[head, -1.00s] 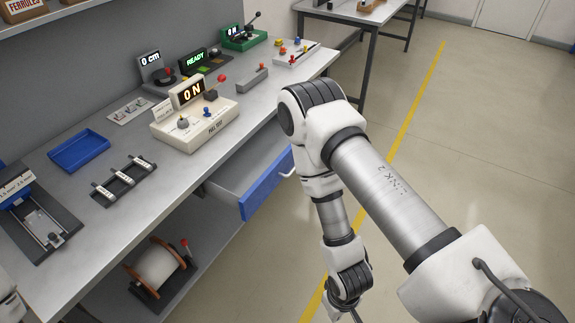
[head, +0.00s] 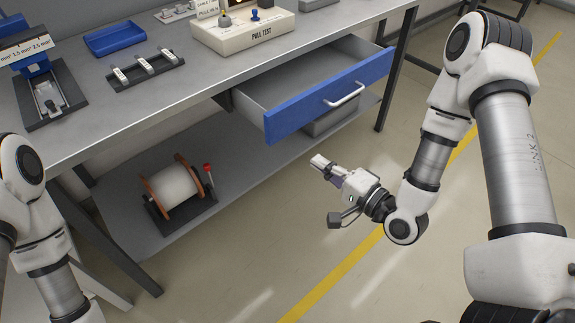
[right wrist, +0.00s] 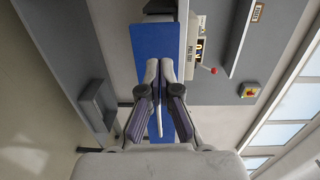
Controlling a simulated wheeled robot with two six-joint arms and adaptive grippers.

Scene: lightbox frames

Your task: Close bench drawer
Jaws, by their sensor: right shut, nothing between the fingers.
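The bench drawer (head: 330,100) stands open, pulled out from under the grey bench top.
The bench top (head: 200,75) holds a blue tray (head: 114,37), a black rack (head: 143,70) and a pull tester (head: 245,32). A cable spool (head: 172,187) and a grey bin (head: 330,122) are on the lower shelf. The floor before the drawer is clear.

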